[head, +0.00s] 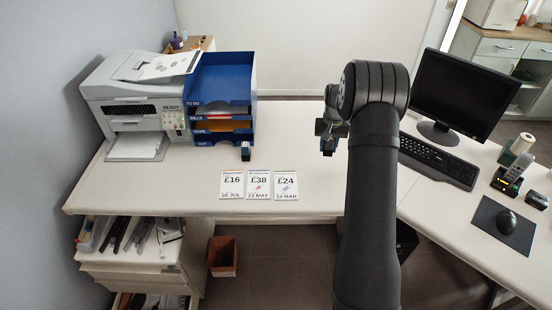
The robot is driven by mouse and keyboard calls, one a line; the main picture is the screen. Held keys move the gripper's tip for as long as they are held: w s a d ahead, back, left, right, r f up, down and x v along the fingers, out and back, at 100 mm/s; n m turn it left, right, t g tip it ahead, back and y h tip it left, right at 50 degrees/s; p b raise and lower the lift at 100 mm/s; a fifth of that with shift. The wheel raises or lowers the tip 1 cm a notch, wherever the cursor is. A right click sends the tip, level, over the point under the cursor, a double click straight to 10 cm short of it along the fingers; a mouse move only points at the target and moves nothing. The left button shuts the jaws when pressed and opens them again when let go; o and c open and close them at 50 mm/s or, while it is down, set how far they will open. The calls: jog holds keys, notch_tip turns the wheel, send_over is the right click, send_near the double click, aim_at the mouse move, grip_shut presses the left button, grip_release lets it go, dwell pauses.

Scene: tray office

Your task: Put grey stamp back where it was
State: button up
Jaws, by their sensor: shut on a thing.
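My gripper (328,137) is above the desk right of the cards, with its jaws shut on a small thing. That thing is mostly hidden by the jaws and my arm; it seems to be the grey stamp, though its shape is not clear. A small dark stamp-like block (246,151) with some blue on it stands upright on the desk in front of the blue tray stack (221,75). Small coloured marks show on the £38 and £24 cards.
A printer (130,93) stands left of the tray stack. A monitor (456,92), keyboard (438,163), phone (511,175) and mouse (506,222) are on the right. The desk (190,185) is bare around the cards; its front edge lies just below them.

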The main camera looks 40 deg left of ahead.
jog(key=s+a+r+n, duration=0.1)
jog(key=s+a, duration=0.3)
jog(key=a, duration=0.4)
send_over(275, 158)
jog(key=f, duration=0.6)
jog(key=shift+w+d+f, duration=0.15)
jog(key=shift+d, duration=0.25)
jog(key=shift+a+f, duration=0.3)
jog(key=shift+a, duration=0.05)
jog(key=shift+f, duration=1.9)
jog(key=shift+f, duration=0.15)
jog(key=o, duration=0.8)
